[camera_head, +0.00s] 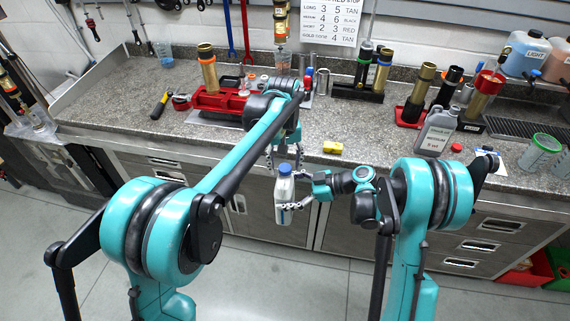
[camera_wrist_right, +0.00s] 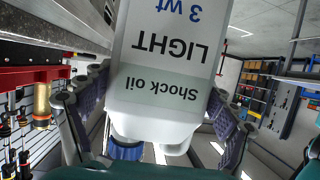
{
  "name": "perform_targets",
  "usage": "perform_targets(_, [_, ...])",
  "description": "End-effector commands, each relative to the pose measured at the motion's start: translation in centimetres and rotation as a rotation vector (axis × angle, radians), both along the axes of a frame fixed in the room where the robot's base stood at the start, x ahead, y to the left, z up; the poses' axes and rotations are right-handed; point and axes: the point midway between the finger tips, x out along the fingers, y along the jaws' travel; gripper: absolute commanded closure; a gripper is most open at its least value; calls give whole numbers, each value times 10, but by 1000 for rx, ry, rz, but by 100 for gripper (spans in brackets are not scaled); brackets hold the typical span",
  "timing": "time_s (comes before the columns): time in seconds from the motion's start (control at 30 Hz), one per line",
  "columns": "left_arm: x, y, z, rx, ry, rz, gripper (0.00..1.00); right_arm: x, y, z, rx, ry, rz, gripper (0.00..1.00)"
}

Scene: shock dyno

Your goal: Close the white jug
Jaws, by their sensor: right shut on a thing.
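The white jug (camera_head: 283,200) is upright in front of the counter, held in the air by my right gripper (camera_head: 300,204). In the right wrist view the white jug (camera_wrist_right: 165,75), labelled "Shock oil LIGHT", appears upside down between the fingers of my right gripper (camera_wrist_right: 155,120). A blue cap (camera_head: 284,169) is at the jug's mouth; the cap (camera_wrist_right: 125,150) shows at the bottom of the wrist view. I cannot tell how tightly it sits. My left gripper (camera_head: 284,157) points down over the cap, its fingers spread to either side, apart from the jug's body.
The counter edge lies just behind the jug. A grey bottle (camera_head: 437,131) stands on the counter at right, with a red cap (camera_head: 457,148) beside it. A red vise-like tool (camera_head: 222,100) is behind my left arm.

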Motion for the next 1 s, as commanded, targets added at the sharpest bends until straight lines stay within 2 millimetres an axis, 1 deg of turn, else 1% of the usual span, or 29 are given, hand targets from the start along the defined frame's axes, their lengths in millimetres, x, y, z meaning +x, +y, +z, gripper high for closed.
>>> perform_targets(0.23, [0,0,1,0,0,0,44,0,0,1,2,0,0,94])
perform_targets(0.33, [0,0,9,0,0,0,44,0,0,1,2,0,0,94])
perform_targets(0.47, [0,1,31,0,0,0,44,0,0,1,2,0,0,94])
perform_targets(0.6, [0,1,62,0,0,0,44,0,0,1,2,0,0,94])
perform_targets(0.8, [1,1,100,0,0,0,44,0,0,1,2,0,0,94])
perform_targets(0.9, [1,2,111,0,1,0,44,0,0,1,2,0,0,94])
perform_targets(1.0, [1,2,118,0,1,0,44,0,0,1,2,0,0,94])
